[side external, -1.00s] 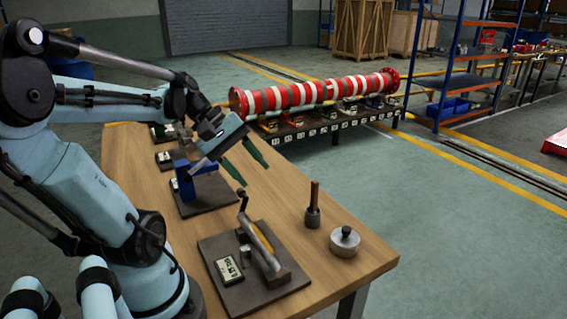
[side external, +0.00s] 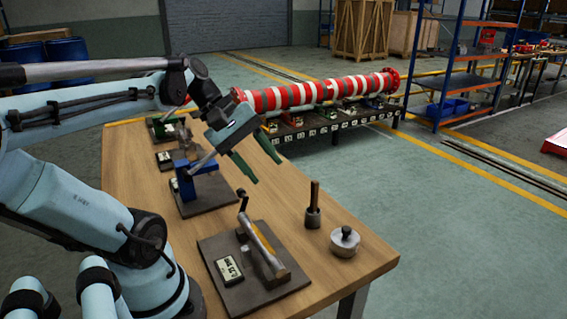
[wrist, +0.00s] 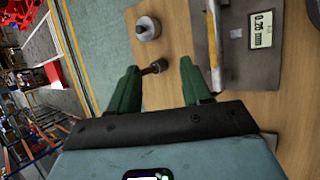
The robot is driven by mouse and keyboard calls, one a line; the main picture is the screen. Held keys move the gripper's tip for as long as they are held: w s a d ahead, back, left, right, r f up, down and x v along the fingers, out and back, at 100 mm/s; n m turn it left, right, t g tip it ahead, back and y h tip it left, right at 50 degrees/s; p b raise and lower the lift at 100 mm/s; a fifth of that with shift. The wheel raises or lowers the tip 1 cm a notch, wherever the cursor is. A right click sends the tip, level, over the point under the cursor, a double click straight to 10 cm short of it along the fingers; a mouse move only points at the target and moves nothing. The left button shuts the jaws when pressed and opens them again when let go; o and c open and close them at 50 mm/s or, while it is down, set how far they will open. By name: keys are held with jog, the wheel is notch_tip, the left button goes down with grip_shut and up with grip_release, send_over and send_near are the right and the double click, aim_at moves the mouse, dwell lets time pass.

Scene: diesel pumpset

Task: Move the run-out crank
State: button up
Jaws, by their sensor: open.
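A crank (side external: 261,240) with a bent arm and a pale rod lies on a dark grey plate (side external: 222,245) at the near end of the wooden bench. A small display sits on the same plate. The crank (wrist: 214,50) also shows in the wrist view, right of my fingers, with the plate (wrist: 236,62) and a display reading about 0.26 mm. My gripper (side external: 268,172) is open and empty, its green fingers pointing down above the bench, beyond the crank. In the wrist view my gripper (wrist: 160,66) has its fingers spread apart, touching no crank.
A dark post with a rod (side external: 312,208) and a round knobbed weight (side external: 345,241) stand right of the plate. A blue fixture (side external: 199,186) and a green fixture (side external: 166,127) stand farther back. The bench (side external: 340,275) has bare wood around the plate.

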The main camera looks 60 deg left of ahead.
aim_at(240, 189)
jog(key=s+a+n+g, duration=0.15)
jog(key=a+g, duration=0.35)
jog(key=a, duration=1)
jog(key=shift+m, duration=0.25)
jog(key=x, duration=1.2)
jog(key=shift+a+r+t, duration=0.1)
jog(key=shift+t, duration=0.2)
grip_shut()
